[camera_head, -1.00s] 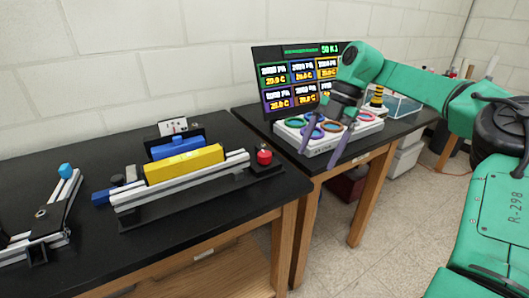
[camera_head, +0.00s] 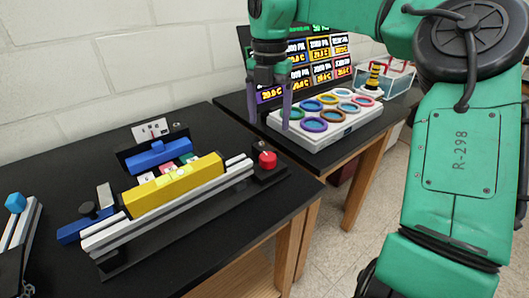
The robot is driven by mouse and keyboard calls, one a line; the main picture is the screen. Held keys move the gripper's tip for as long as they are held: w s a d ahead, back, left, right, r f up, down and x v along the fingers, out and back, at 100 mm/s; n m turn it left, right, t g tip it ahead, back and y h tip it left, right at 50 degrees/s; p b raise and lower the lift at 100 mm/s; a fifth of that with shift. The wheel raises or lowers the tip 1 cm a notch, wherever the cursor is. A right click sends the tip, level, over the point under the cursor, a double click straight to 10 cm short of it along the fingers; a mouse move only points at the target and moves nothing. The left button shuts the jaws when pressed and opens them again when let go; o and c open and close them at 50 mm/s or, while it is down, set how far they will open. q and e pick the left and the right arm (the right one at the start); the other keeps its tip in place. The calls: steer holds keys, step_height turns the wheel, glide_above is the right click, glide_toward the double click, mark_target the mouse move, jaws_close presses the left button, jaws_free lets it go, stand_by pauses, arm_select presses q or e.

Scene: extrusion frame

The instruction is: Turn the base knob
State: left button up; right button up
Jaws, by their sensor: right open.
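A red round knob (camera_head: 267,160) stands on a black block at the right end of the extrusion frame (camera_head: 160,225) on the near bench. A dark round knob (camera_head: 88,209) sits at the frame's left end. I cannot tell by label which is the base knob. My right gripper (camera_head: 269,121) is open and empty, fingers pointing down. It appears above and behind the red knob in the picture, apart from it, by the left edge of the white panel with coloured rings (camera_head: 325,143). My left gripper is not in view.
A yellow bar (camera_head: 172,190) lies along the frame, with a blue block (camera_head: 158,155) behind. A blue-topped device (camera_head: 15,203) is at far left. A display (camera_head: 318,65) stands behind the panel.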

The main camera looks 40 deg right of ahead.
glide_above(268, 156)
step_height(268, 156, down, 5)
steer(key=shift+s+f, duration=0.1)
steer(key=shift+s, duration=0.05)
steer(key=f, duration=0.5)
steer(key=shift+w+f, duration=0.2)
steer(key=shift+w, duration=0.05)
steer(key=shift+s+f, duration=0.1)
steer(key=shift+f, duration=0.3)
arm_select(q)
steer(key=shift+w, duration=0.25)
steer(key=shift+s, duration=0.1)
arm_select(e)
jaws_close()
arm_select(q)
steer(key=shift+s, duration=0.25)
